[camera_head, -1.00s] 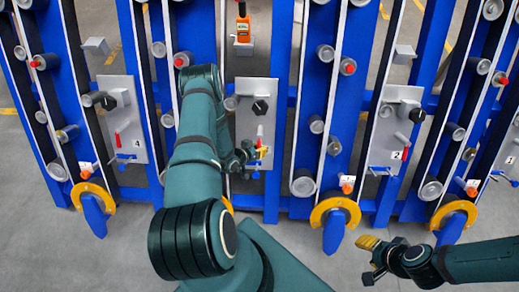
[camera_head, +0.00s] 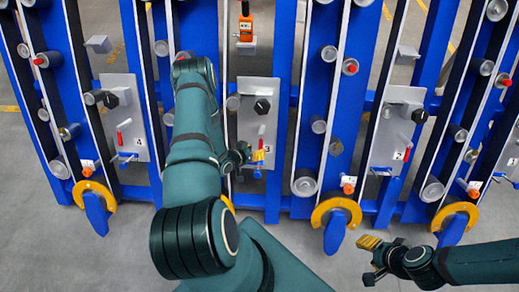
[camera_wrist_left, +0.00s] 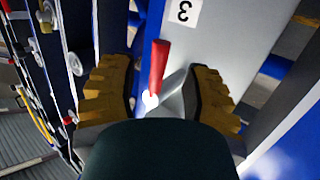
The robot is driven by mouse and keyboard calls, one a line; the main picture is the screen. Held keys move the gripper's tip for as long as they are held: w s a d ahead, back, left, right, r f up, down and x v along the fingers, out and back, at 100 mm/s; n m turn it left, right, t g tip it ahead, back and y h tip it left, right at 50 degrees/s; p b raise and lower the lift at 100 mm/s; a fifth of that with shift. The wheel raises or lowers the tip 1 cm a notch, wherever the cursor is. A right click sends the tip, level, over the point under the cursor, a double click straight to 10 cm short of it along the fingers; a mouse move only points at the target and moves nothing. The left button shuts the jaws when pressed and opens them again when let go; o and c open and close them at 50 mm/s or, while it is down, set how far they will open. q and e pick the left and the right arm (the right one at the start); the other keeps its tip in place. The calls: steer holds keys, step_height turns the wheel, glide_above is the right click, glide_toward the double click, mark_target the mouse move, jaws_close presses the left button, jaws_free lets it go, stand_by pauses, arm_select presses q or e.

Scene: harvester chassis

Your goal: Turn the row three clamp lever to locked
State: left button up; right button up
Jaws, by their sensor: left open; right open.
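The row three panel (camera_head: 257,92) is a grey plate with a black knob, in the middle of the head view. Its clamp lever (camera_head: 262,130) has a red grip and shows just above my left gripper. My right gripper (camera_head: 370,257) is open and empty at the lower right.
Panels marked 4 (camera_head: 124,115) and 2 (camera_head: 398,125) stand to either side, each with a red lever. Blue uprights, rollers and belts surround them. Yellow rings (camera_head: 336,207) stick out low at the front. The grey floor (camera_head: 300,260) before the frame is clear.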

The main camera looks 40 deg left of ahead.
arm_select(q)
steer(key=v, duration=0.8)
stand_by(0.4)
